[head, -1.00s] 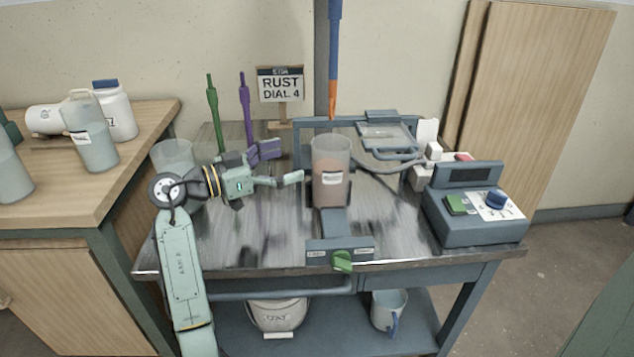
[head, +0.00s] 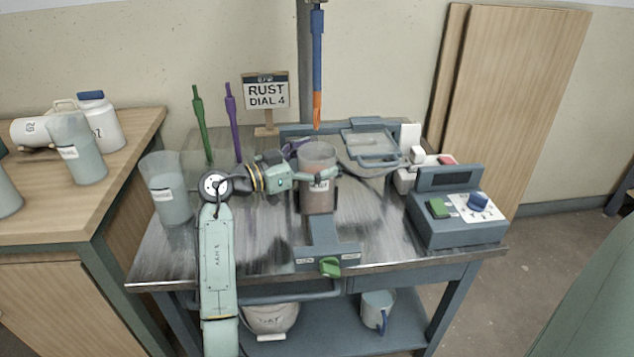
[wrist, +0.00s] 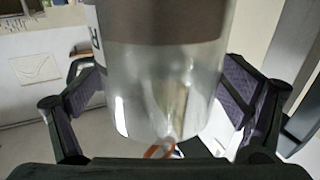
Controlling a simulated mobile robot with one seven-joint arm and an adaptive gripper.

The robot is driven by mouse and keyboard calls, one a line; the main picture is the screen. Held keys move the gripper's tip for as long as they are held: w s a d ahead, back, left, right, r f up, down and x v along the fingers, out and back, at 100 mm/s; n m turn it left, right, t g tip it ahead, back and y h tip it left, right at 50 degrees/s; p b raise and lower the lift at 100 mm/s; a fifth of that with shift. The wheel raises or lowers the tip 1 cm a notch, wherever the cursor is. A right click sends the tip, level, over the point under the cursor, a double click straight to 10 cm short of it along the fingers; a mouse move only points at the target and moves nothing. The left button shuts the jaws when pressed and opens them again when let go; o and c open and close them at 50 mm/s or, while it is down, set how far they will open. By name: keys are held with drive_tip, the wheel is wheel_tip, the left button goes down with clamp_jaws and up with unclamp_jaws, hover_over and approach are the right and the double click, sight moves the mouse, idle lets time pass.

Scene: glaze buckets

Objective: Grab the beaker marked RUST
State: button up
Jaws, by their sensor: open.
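A clear beaker with brownish-red contents (head: 317,196) stands upright on the bench, in a grey fixture. Its white label is too small to read in the head view. My gripper (head: 316,174) is at this beaker, with one finger visible across its front. In the wrist view the beaker (wrist: 165,85) fills the middle, between two spread fingers with dark pads. Gaps show beside the beaker, so the jaws are open around it and not closed on it. Part of a dark letter shows at its left edge. A sign (head: 267,95) behind reads RUST DIAL 4.
Another labelled beaker (head: 170,195) with grey-green contents stands at the bench's left. A green tool (head: 202,125) and a purple tool (head: 233,122) stand behind my arm. A control box with a blue dial (head: 479,202) is at the right. A green knob (head: 330,267) is in front.

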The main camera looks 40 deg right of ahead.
drive_tip(key=c, duration=2)
drive_tip(key=shift+r, duration=0.15)
drive_tip(key=shift+c, duration=0.2)
